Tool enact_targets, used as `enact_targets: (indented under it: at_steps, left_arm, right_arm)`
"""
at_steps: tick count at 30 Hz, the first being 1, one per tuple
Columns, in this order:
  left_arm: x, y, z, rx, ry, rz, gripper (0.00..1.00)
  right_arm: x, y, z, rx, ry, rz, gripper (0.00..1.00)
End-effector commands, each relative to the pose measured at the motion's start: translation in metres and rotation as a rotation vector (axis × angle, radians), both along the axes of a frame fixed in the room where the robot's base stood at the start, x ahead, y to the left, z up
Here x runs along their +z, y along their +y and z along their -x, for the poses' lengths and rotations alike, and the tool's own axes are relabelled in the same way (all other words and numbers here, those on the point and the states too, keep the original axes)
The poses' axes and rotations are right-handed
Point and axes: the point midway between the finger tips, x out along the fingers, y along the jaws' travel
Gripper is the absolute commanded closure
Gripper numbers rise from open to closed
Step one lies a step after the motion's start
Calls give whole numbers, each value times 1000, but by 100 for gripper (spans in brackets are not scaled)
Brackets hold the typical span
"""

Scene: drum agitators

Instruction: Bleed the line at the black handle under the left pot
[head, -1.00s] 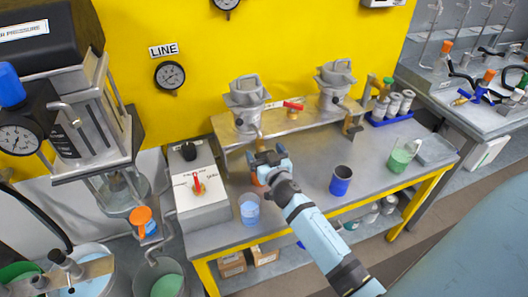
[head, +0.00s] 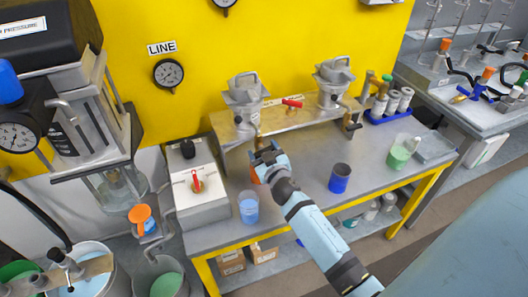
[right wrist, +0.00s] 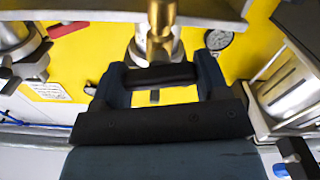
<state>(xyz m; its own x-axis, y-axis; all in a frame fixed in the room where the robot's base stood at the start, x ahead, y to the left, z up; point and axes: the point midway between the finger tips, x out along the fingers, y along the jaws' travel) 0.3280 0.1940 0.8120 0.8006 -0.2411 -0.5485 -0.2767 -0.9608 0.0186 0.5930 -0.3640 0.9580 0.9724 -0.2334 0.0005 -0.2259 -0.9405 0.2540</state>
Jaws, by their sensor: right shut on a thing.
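The left pot (head: 243,97) is a grey lidded metal pot on the raised metal shelf (head: 290,122). A brass valve (right wrist: 160,45) hangs beneath it. Its black handle (right wrist: 160,76) spans the gap between my right gripper's fingers in the right wrist view. My right gripper (head: 266,153) is shut on this handle, just below the shelf's front edge. In the head view the gripper hides the handle. An orange thing (head: 254,177) shows partly behind the gripper, under the pot. My left gripper is not in view.
A clear cup of blue liquid (head: 249,208) stands left of my right arm, a dark blue cup (head: 340,178) right of it. A grey box with a red knob (head: 197,182) is at the bench's left. The right pot (head: 332,85) has its own brass valve (head: 352,125).

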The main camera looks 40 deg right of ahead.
Motion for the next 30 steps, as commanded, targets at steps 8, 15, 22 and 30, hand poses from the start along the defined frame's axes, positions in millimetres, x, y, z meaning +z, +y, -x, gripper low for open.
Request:
enact_targets:
  at_steps: [8, 15, 22, 30]
  left_arm:
    - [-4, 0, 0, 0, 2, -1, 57]
    - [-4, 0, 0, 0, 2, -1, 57]
    - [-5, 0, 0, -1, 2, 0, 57]
    - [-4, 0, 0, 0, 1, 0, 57]
  right_arm:
    - [0, 0, -1, -1, 59, 253, 56]
    - [0, 1, -1, -2, 112, 475, 56]
    - [0, 1, -1, -2, 164, 690, 56]
    - [0, 1, -1, -2, 222, 935, 56]
